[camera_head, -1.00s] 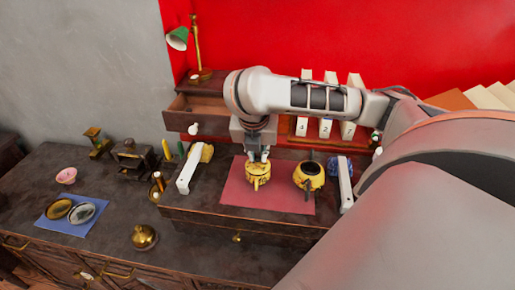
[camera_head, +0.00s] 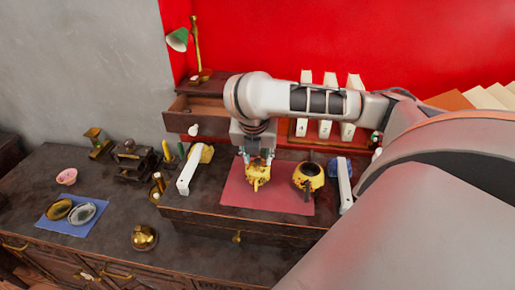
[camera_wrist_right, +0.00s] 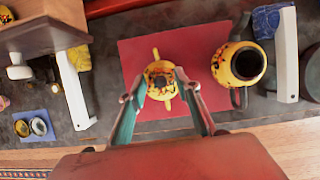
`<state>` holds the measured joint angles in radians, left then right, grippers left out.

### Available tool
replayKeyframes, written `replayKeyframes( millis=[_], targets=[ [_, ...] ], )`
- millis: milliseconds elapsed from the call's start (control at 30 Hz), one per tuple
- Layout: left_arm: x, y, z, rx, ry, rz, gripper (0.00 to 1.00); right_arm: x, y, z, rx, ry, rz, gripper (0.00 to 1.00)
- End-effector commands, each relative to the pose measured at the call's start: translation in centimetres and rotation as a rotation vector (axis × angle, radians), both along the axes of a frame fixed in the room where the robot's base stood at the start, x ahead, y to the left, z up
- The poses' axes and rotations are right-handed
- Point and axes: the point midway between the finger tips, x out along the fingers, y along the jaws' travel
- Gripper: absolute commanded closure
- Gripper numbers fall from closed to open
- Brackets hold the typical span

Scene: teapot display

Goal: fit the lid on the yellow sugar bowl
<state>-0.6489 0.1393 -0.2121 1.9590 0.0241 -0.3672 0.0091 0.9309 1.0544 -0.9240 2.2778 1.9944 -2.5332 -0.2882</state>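The yellow sugar bowl (camera_head: 257,182) stands upright on the red mat (camera_head: 236,196). In the right wrist view the bowl (camera_wrist_right: 168,104) shows a handle at its top and bottom sides and a dark round middle. A yellow lid with a dark knob appears to lie on it; how snugly it sits is hidden. My right gripper (camera_head: 258,160) points down directly over the bowl. Its fingers (camera_wrist_right: 161,76) are spread to either side of the bowl's top, and contact cannot be made out. My left gripper is not in view.
A yellow pot (camera_head: 308,177) with a dark opening stands right of the bowl on the mat. White upright bars (camera_head: 188,170) flank the mat. A blue mat (camera_head: 72,228) with two oval dishes and a brass bell (camera_head: 144,237) lie left. An open drawer (camera_head: 195,116) is behind.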

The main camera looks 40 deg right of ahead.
Motion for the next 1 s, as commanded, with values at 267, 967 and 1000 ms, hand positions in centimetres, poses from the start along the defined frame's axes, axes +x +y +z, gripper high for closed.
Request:
replayKeyframes(
  millis=[267, 967, 1000],
  targets=[
    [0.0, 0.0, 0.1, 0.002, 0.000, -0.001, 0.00, 0.0, 0.1, 0.5, 0.000, -0.004, 0.000, 0.68],
    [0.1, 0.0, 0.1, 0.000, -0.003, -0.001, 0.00, -1.7, 2.2, 7.0, 0.000, -0.006, 0.002, 0.68],
    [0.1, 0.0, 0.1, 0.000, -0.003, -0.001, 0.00, -1.8, 2.3, 7.4, 0.000, -0.006, 0.002, 0.68]
  ],
)
